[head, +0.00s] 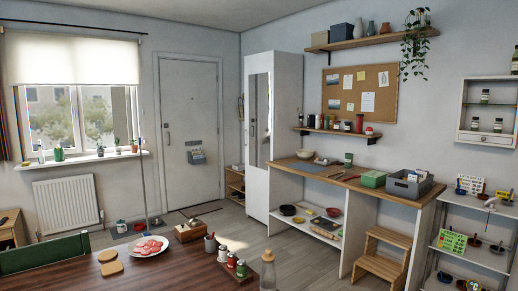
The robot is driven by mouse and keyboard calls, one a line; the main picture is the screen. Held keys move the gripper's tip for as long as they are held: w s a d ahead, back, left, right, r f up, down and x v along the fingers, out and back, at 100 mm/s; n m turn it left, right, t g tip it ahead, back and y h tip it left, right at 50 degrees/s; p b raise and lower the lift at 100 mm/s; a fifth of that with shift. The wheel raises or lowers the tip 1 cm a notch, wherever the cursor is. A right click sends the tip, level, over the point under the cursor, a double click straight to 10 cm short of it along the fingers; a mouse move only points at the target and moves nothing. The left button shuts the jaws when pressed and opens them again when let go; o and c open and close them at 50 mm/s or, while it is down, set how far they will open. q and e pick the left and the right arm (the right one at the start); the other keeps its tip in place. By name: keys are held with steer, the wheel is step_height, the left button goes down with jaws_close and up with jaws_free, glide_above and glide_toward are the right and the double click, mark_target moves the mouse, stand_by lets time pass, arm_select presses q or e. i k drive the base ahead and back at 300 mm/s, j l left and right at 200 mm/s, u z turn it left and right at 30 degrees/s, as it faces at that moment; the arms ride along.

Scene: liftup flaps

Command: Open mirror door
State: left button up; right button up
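A tall white cabinet (286,105) stands in the back corner of the head view, right of the room's entrance door. A narrow mirror panel (258,118) is set in its front, above a plain white lower part. The mirror front looks shut, flush with the cabinet. A thin dark upright line, possibly a handle, shows near the panel's right side; it is too small to be sure. Neither of my grippers is in view.
A dining table (150,270) with food and jars fills the near left. Bare floor (240,240) lies between table and cabinet. White shelves (470,252) stand far right.

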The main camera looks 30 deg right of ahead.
mark_target(260, 96)
steer(key=i+l+z, duration=0.3)
steer(key=l, duration=0.15)
steer(key=i+l+z, duration=0.25)
steer(key=l, duration=0.15)
steer(key=i+l+z, duration=0.2)
steer(key=l+z, duration=0.2)
steer(key=i+l+z, duration=0.25)
steer(key=z, duration=0.15)
steer(key=i+l+z, duration=0.2)
steer(key=z, duration=0.15)
steer(key=i+z, duration=0.4)
steer(key=i+u, duration=0.25)
steer(key=i, duration=0.2)
steer(key=i+l+u, duration=0.15)
steer(key=i+u, duration=0.15)
steer(key=i+l+u, duration=0.25)
steer(key=i, duration=0.25)
steer(key=i+j+u, duration=0.25)
steer(key=u, duration=0.15)
steer(key=i+j+u, duration=0.1)
steer(key=i+u, duration=0.7)
steer(key=i+l+u, duration=0.15)
steer(key=i+u, duration=0.35)
steer(key=i, duration=1.8)
